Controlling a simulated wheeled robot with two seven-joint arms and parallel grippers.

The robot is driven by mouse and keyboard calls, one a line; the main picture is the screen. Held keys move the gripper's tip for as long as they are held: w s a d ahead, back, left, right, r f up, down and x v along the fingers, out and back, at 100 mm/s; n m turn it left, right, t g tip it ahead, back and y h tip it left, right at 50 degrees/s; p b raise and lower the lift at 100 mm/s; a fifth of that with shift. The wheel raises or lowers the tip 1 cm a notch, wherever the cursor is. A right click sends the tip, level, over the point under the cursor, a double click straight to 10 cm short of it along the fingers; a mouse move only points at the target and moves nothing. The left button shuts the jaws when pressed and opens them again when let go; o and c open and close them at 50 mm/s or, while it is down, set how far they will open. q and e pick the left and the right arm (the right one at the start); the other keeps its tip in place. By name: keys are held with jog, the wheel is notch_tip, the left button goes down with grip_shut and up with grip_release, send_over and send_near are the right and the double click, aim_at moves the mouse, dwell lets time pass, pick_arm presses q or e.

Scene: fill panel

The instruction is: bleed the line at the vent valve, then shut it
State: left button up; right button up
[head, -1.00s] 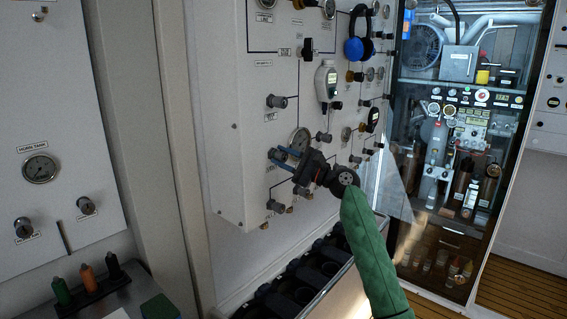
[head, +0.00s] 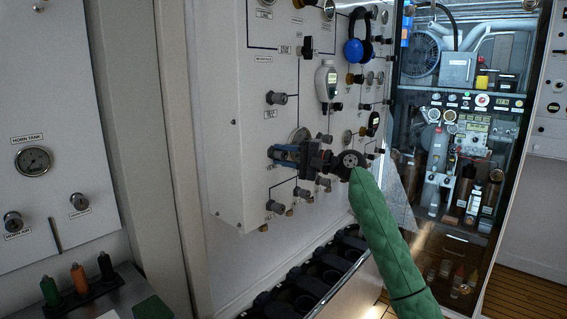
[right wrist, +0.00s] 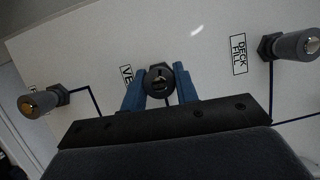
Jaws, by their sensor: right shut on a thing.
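The vent valve knob (right wrist: 160,80) is a dark round knob on the white panel, beside a label of which only "VE" shows. My right gripper (right wrist: 160,92) has its blue fingers on either side of this knob, shut on it. In the head view my right gripper (head: 281,154) reaches the panel's lower left part, in front of a gauge, and the fingers hide the knob there. How far the valve is turned I cannot tell. My left gripper is not in view.
The deck fill knob (right wrist: 297,45) and another grey knob (right wrist: 42,100) flank the gripped one. Blue headphones (head: 358,46) and a white handheld device (head: 326,82) are on the panel above. A row of black bins (head: 310,280) stands below. A glass-front cabinet (head: 465,120) stands at the right.

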jog(key=shift+a+f+n+h, duration=0.1)
jog(key=shift+f+n+h, duration=0.2)
jog(key=shift+n, duration=0.7)
jog(key=shift+n+g+h+b, duration=0.3)
jog(key=shift+n+h+b, duration=0.1)
jog(key=shift+n, duration=0.4)
jog(key=n+h, duration=0.1)
jog(key=n, duration=0.2)
jog(key=shift+s+r, duration=0.1)
jog(key=shift+n+h, duration=0.6)
jog(key=shift+n, duration=0.1)
jog(key=shift+n+t+h+p, duration=0.4)
jog(key=shift+n+h, duration=0.1)
jog(key=shift+n, duration=0.5)
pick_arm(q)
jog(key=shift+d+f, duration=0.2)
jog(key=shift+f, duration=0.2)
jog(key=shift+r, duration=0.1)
pick_arm(e)
jog(key=shift+r, duration=0.1)
